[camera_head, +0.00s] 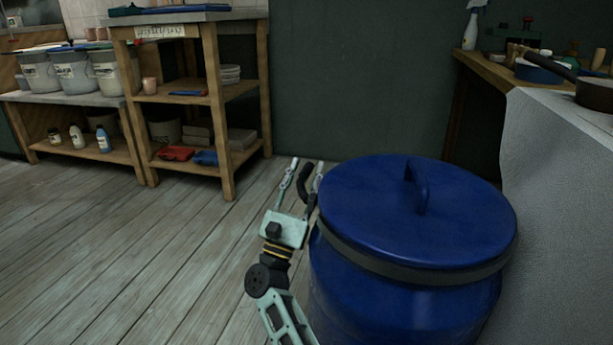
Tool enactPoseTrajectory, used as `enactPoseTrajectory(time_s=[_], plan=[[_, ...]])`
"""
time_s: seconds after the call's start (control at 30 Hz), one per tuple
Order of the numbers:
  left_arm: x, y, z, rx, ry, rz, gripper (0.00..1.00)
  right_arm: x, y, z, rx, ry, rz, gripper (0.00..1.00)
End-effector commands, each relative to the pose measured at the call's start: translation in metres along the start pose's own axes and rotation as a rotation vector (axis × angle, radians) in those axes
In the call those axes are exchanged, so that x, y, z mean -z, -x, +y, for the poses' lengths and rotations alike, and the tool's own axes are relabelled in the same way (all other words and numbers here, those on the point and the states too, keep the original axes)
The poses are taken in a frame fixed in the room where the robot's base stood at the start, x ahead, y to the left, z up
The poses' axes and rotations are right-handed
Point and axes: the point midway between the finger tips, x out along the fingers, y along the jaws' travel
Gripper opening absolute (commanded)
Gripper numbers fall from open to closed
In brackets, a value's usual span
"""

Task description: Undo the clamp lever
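A blue drum (400,305) with a blue lid (370,205) stands at lower right. The lid has an arched handle (420,192). A dark clamp band (410,270) runs around the rim under the lid. A black curved piece, which looks like the clamp lever (303,182), sticks up at the drum's left side. The lever's joint with the band is hidden.
A grey covered surface (560,200) stands close to the drum's right. A wooden bench (490,70) with pans and bottles is behind it. Wooden shelves (228,110) and white buckets (72,75) stand at back left. The plank floor (130,250) to the left is clear.

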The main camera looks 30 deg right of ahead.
Motion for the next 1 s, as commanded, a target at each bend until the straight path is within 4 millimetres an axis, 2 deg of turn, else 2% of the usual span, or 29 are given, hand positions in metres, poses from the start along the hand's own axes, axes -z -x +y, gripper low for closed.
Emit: enactPoseTrajectory(time_s=[0.13,0.37,0.77,1.0], plan=[[0.0034,-0.0012,0.0011,-0.003,-0.001,0.01,0.4,0.0002,-0.0082,-0.0006,0.001,0.001,0.0,0.35],[0.0036,-0.002,0.0012,-0.004,-0.001,0.011,0.4,0.0,-0.0092,-0.0003,-0.001,0.002,0.0,0.35],[0.0035,-0.0019,0.0012,-0.004,-0.001,0.01,0.4,0.0001,-0.0088,-0.0002,-0.001,0.002,0.0,0.01],[0.0032,-0.0017,0.0011,-0.004,-0.001,0.009,0.4,0.0002,-0.0087,-0.0003,-0.001,0.002,0.001,0.0]])
